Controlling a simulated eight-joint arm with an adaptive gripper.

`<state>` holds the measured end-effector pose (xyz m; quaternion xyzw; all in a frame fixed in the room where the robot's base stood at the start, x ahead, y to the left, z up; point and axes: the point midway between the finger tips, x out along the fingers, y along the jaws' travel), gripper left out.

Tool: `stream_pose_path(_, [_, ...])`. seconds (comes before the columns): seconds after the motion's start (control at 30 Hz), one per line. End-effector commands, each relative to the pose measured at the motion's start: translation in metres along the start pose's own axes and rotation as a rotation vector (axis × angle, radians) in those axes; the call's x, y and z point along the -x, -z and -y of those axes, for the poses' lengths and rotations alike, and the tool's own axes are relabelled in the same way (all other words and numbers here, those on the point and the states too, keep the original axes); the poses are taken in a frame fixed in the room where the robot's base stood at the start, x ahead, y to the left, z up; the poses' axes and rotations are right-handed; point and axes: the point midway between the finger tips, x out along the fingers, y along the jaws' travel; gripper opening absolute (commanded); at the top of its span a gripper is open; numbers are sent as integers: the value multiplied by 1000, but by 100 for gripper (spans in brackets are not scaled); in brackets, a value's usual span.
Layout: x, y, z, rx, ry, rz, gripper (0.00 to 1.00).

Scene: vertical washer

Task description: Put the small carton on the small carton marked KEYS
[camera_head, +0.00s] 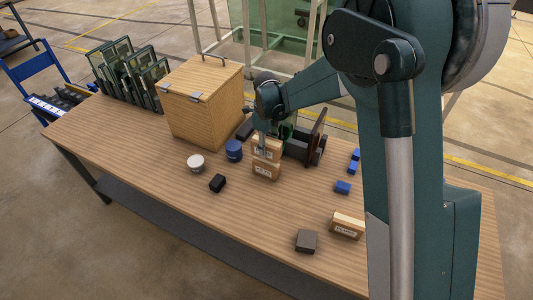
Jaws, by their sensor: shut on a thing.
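A small tan carton (267,146) is in my gripper (263,143), near the middle of the table. Directly below it stands another small tan carton (266,169) with a white label that appears to read KEYS. The held carton is upright and lined up with the lower one. They look touching or nearly so; I cannot tell if there is a gap. My gripper points down and is shut on the upper carton, partly covering it.
A wooden box (203,105) stands behind left. A white round item (196,163), a blue round container (234,150) and a black block (217,183) are to the left. A dark rack (303,150) is close on the right. Another labelled carton (347,224) and a grey block (306,241) lie front right.

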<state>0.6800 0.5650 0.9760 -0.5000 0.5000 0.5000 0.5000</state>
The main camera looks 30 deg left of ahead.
Motion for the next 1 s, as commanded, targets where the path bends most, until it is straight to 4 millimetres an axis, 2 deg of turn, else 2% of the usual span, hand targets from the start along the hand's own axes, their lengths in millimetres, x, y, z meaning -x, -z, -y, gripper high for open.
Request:
stream_pose_path(0.17, [-2,0,0,0,0,0,20])
stream_pose_path(0.53, [-35,0,0,0,0,0,20])
stream_pose_path(1.0, [-40,0,0,0,0,0,20])
